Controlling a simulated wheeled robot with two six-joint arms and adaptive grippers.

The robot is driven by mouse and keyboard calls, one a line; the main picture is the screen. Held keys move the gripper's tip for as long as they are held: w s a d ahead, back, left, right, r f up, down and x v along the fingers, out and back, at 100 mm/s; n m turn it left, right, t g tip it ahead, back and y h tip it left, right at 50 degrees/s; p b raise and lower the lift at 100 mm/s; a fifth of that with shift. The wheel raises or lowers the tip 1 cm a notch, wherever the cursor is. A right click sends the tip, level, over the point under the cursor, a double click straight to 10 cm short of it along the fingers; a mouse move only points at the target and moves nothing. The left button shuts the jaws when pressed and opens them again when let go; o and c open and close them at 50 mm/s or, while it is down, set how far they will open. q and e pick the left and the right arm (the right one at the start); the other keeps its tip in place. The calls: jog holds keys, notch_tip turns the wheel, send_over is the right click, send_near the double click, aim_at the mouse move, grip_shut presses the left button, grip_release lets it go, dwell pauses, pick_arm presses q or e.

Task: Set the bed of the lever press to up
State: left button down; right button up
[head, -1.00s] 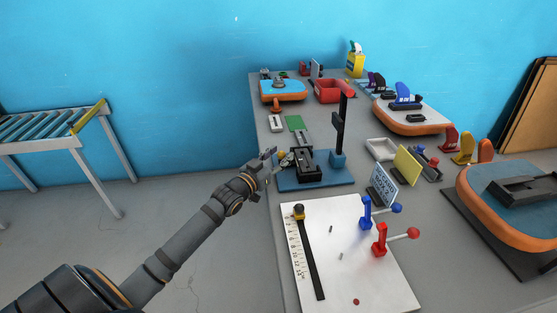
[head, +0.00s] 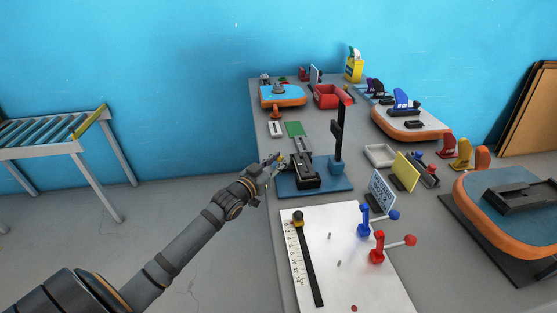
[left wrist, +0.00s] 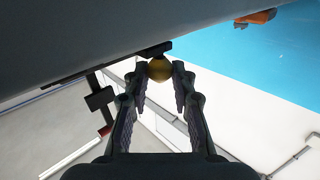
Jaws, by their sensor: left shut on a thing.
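The lever press stands on a blue base (head: 338,185), with a dark bed (head: 307,178) and a tall black post (head: 338,135) rising from a blue block at its right. My left gripper (head: 276,162) is at the press's left side, by a small yellow knob. I cannot tell the bed's exact height from here. My right gripper is not in view.
A white board (head: 340,270) with a black-and-white scale, blue lever (head: 365,220) and red lever (head: 378,246) lies in front. A yellow card (head: 405,170) and a sign (head: 381,190) stand to the right. A red bin (head: 327,97) is behind. Left of the table is open floor.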

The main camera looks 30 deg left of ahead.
pick_arm(q)
jog(key=c, duration=1.3)
grip_release()
jog(key=shift+r, duration=0.35)
jog(key=shift+o, duration=1)
jog(key=shift+f, duration=0.1)
notch_tip(320, 180, up, 10)
